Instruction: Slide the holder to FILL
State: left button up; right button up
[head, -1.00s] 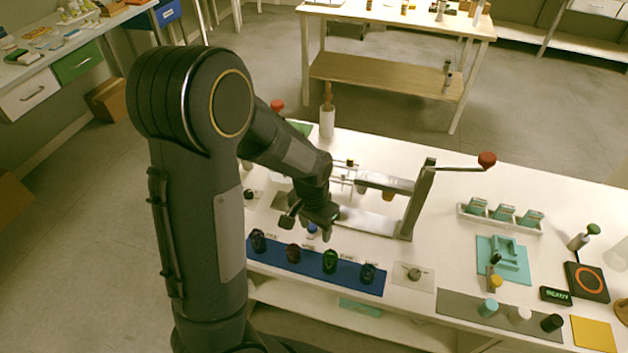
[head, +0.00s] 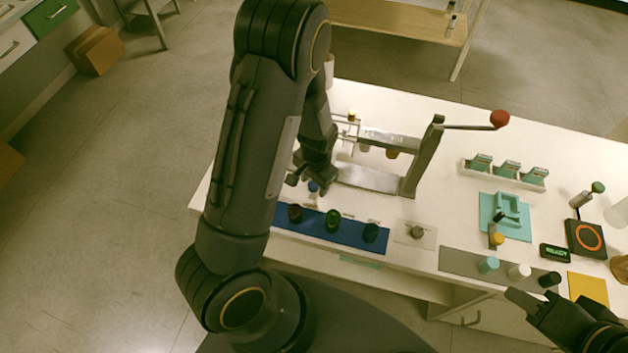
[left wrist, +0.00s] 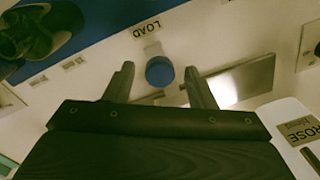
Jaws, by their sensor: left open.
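A round blue knob (left wrist: 159,71) shows in the left wrist view beside a LOAD label (left wrist: 146,27). My left gripper (left wrist: 160,84) is open, with one finger on each side of the knob and gaps between. In the head view the left gripper (head: 312,178) is over the bench by the knob, partly hidden by its arm. The holder's body under the knob and any FILL label cannot be made out. My right gripper (head: 530,298) is at the lower right; its jaw opening is unclear.
A blue mat (head: 345,236) with dark bottles lies in front of the stand. A lever with a red ball (head: 499,119) sticks out to the right. A grey strip (head: 458,260) with several caps and a teal fixture (head: 507,209) are further right.

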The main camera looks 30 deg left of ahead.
pick_arm(q)
grip_shut()
jog(key=a+b, duration=0.1)
jog(key=a, duration=0.2)
jog(key=s+a+b, duration=0.1)
jog(key=a, duration=0.3)
jog(key=s+a+b, duration=0.1)
jog(key=a, duration=0.3)
jog(key=shift+s, duration=0.25)
jog(key=shift+a, duration=0.1)
grip_release()
jog(key=shift+s, duration=0.1)
